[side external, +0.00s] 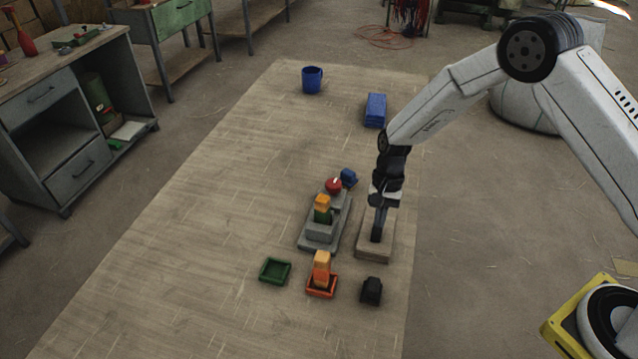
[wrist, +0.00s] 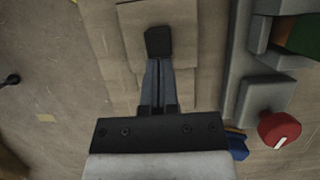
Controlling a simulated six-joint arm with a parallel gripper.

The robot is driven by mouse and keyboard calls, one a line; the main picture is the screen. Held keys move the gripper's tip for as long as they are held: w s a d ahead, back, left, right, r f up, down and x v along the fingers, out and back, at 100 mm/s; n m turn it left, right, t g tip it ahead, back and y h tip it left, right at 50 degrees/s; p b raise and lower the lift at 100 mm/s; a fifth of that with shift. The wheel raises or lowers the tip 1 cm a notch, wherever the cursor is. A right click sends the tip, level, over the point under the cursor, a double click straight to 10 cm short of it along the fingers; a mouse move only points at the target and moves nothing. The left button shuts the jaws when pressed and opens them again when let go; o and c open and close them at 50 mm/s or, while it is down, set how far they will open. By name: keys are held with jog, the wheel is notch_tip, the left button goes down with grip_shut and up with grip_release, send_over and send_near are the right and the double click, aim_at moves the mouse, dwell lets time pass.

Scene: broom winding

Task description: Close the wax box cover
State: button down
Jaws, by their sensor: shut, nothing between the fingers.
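A low light-brown box (side external: 374,252) lies on the right part of the table, beside the grey fixture; I cannot tell surely whether it is the wax box or how its cover sits. It also shows in the wrist view (wrist: 185,25) as stepped light-brown surfaces. My gripper (side external: 376,238) points down over this box, its fingertips at or just above the top; contact is unclear. In the wrist view my gripper (wrist: 158,45) has its fingers together with nothing between them, and a dark piece shows at their tip.
The grey fixture (side external: 315,243) with a red knob (side external: 333,185) stands close at left. A green tray (side external: 275,271), an orange tray (side external: 321,293) with a block, and a black object (side external: 371,290) lie in front. A blue cup (side external: 312,80) and blue block (side external: 375,110) stand far back.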

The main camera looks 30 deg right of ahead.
jog(key=shift+w+d, duration=1.35)
jog(key=v, duration=1)
jog(key=shift+r, duration=0.1)
jog(key=s+d+r+n+t+h, duration=0.1)
jog(key=s+r+n+t, duration=0.2)
jog(key=s, duration=0.7)
jog(key=s+d+r+n+t+h, duration=0.1)
jog(key=s+r+n+t+h, duration=0.1)
jog(key=s+n, duration=0.4)
jog(key=s+r, duration=0.1)
jog(key=s, duration=0.4)
jog(key=shift+d+r+t, duration=0.25)
jog(key=shift+r+t, duration=0.1)
jog(key=shift+t, duration=0.05)
